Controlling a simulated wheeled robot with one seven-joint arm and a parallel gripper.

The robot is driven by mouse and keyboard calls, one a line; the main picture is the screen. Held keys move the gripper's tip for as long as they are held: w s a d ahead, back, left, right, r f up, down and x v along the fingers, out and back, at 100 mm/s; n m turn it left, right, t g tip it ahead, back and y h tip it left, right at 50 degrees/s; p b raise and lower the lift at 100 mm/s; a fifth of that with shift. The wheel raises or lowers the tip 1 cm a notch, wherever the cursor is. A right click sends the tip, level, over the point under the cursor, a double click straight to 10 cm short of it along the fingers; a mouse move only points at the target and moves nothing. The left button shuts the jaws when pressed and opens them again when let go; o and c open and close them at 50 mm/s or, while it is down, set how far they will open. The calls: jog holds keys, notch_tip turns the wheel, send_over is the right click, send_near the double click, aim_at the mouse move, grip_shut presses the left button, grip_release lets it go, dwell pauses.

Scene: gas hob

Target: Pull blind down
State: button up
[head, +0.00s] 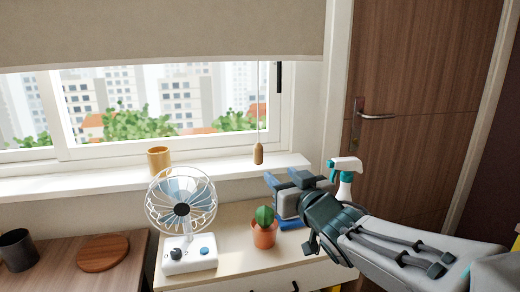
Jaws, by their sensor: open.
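The beige roller blind (165,30) covers the upper part of the window; its lower edge hangs just above the glass view. A thin cord hangs from it on the right side and ends in a small wooden pull (258,154) in front of the sill. My gripper (283,180) is open, with nothing seen between its fingers. In the picture it is a little below and right of the wooden pull, apart from it. Their difference in depth is hard to tell.
A white fan (188,255) and a potted cactus (264,230) stand on the cabinet (232,222) below the sill. A spray bottle (345,172) is behind my arm. A door (420,110) is at right.

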aim_at(260, 157)
jog(key=b+x, duration=0.1)
jog(key=x, duration=1.2)
jog(key=shift+w+a+b, duration=0.2)
jog(key=shift+w+b, duration=0.1)
grip_shut()
jog(key=shift+f, duration=0.1)
